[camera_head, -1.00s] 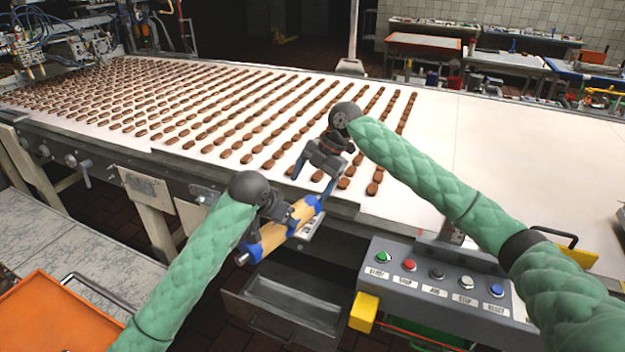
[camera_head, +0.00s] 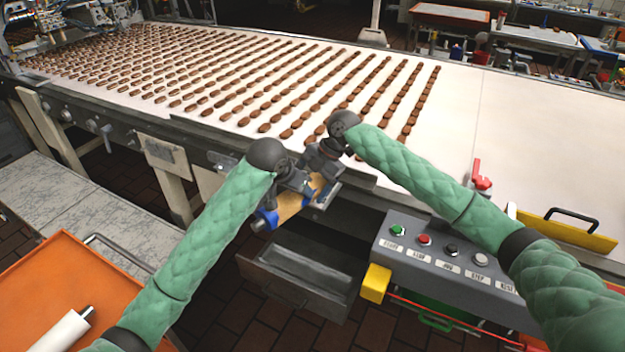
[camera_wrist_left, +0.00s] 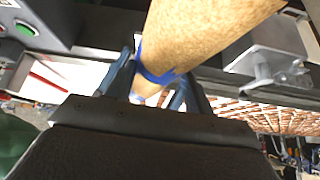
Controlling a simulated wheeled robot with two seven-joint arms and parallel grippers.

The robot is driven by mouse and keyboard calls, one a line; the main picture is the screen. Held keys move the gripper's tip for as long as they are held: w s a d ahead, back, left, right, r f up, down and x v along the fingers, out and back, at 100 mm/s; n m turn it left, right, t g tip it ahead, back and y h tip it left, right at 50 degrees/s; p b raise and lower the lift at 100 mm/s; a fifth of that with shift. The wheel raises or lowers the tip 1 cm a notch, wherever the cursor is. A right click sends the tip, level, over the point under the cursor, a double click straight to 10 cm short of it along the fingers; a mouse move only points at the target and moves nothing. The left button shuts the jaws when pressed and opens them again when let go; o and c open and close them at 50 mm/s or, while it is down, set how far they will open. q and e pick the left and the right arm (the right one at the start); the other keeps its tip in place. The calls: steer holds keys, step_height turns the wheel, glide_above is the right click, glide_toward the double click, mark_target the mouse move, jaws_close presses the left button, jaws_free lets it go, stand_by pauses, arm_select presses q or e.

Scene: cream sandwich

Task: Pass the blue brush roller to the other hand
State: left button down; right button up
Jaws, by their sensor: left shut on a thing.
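The blue brush roller (camera_head: 290,205) is a tan cylinder with blue ends, held tilted in front of the conveyor's edge. My left gripper (camera_head: 297,186) is shut on it; in the left wrist view the tan barrel (camera_wrist_left: 205,38) runs up from between the fingers (camera_wrist_left: 155,85), with a blue band (camera_wrist_left: 153,72) at the grip. My right gripper (camera_head: 325,178) is right at the roller's upper right end, close beside my left gripper. One of its fingers shows right of the roller; the other is hidden, so I cannot tell whether it touches or grips it.
The white conveyor (camera_head: 455,150) carries rows of brown biscuits behind the grippers. An open metal drawer (camera_head: 300,270) lies below. A button panel (camera_head: 450,245) with a yellow corner block stands at right. An orange tray (camera_head: 60,290) holding a white roller is at lower left.

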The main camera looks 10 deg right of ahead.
steer(key=shift+c, duration=0.2)
steer(key=c, duration=1.5)
arm_select(q)
steer(key=shift+c, duration=2.4)
jaws_free()
arm_select(e)
steer(key=shift+r, duration=0.15)
steer(key=shift+c, duration=0.3)
arm_select(q)
steer(key=shift+r, duration=0.1)
